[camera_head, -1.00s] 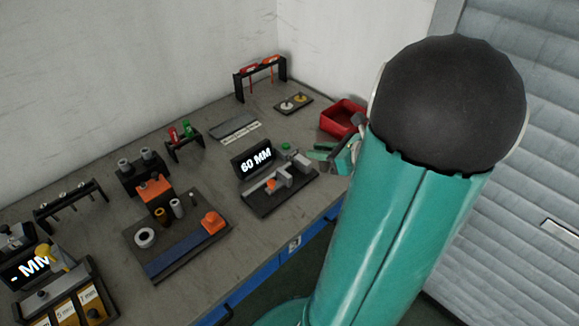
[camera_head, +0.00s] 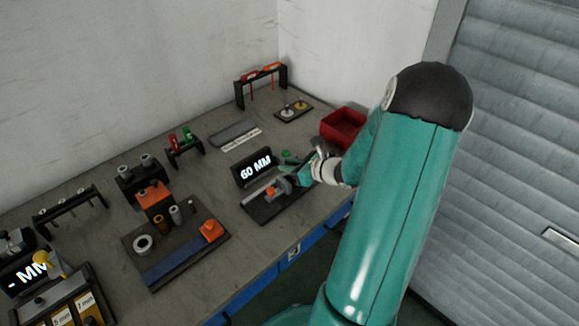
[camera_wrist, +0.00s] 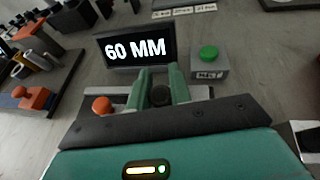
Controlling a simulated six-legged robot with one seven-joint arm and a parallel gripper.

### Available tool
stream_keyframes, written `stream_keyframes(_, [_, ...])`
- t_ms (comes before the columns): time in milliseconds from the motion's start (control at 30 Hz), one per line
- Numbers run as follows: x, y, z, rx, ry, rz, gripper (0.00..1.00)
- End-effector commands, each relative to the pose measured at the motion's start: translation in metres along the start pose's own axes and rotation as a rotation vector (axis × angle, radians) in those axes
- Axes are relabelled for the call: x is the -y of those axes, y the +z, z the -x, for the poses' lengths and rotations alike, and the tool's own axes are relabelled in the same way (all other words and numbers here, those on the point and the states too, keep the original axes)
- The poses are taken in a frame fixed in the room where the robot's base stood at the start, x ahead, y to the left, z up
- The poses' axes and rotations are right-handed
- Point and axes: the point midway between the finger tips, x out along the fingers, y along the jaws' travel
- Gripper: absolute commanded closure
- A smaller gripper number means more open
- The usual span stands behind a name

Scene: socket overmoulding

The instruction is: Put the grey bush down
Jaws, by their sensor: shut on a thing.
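My gripper (camera_head: 297,178) is over the right end of a measuring station (camera_head: 262,214) with a "60 MM" display (camera_head: 254,167). In the wrist view its two green fingers (camera_wrist: 161,88) are closed around a dark round thing (camera_wrist: 160,96), apparently the grey bush seen end-on. Its lower part is hidden by my gripper body. I cannot tell whether it touches the station. The station's orange knob (camera_wrist: 102,105) is left of the fingers. In the head view the bush cannot be made out among the station's grey parts.
A green button (camera_wrist: 209,54) on a grey box is right of the display. A tray (camera_head: 190,262) with a ring, upright bushes and an orange-handled part is to the left. A red bin (camera_head: 343,128) is behind my gripper. Bare bench lies between tray and station.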

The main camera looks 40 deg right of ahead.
Motion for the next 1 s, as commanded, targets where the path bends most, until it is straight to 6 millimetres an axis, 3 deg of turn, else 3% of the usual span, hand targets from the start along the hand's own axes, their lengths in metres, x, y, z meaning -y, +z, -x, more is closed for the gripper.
stream_keyframes(400, [0.0,-0.007,-0.003,0.0,0.0,0.001,1.0])
stream_keyframes(433, [0.0,-0.007,-0.003,0.0,0.0,0.001,0.78])
stream_keyframes(500, [0.0,-0.007,-0.003,0.0,0.0,0.001,0.71])
stream_keyframes(833, [0.0,-0.004,-0.001,0.001,-0.001,0.002,0.71])
stream_keyframes(1000, [0.001,-0.004,0.021,-0.001,-0.003,0.003,0.71])
